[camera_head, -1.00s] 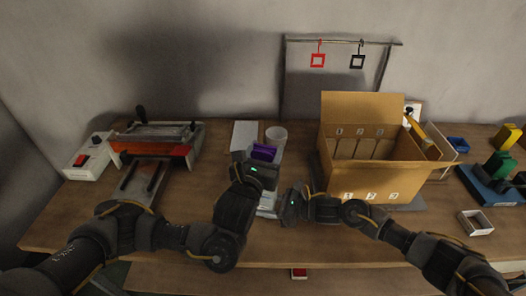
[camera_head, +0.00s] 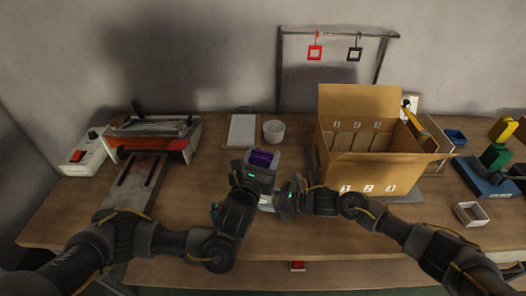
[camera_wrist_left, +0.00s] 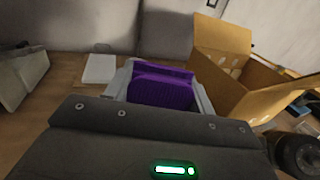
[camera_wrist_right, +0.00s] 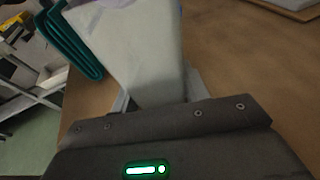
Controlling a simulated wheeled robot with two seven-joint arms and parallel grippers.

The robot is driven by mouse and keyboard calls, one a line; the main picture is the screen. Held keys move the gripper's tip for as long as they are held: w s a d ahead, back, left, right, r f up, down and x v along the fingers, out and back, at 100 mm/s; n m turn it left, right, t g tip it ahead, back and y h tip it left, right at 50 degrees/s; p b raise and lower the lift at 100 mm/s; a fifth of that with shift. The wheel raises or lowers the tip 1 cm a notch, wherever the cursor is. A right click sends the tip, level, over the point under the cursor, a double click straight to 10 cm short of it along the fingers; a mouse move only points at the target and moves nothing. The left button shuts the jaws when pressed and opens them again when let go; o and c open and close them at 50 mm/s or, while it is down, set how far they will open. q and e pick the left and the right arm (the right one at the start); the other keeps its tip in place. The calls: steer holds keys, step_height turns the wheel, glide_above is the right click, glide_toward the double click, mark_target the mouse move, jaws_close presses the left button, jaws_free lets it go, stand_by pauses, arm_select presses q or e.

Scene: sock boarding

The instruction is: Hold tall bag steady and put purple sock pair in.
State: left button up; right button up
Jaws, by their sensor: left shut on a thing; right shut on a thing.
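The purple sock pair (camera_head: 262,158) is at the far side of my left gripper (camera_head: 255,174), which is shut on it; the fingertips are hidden.
An open cardboard box (camera_head: 368,185) stands close on the right. A sealing machine (camera_head: 152,140) is at the left. A teal item (camera_wrist_right: 72,40) is near the bag. A rail with hanging tags is behind.

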arm_select(q)
steer(key=shift+f, duration=1.85)
steer(key=o, duration=1.1)
steer(key=shift+c, duration=0.2)
arm_select(e)
steer(key=o, duration=0.8)
steer(key=shift+o, duration=0.2)
steer(key=shift+d, duration=0.1)
steer(key=v, duration=1.2)
arm_select(q)
steer(key=shift+d+f, duration=0.1)
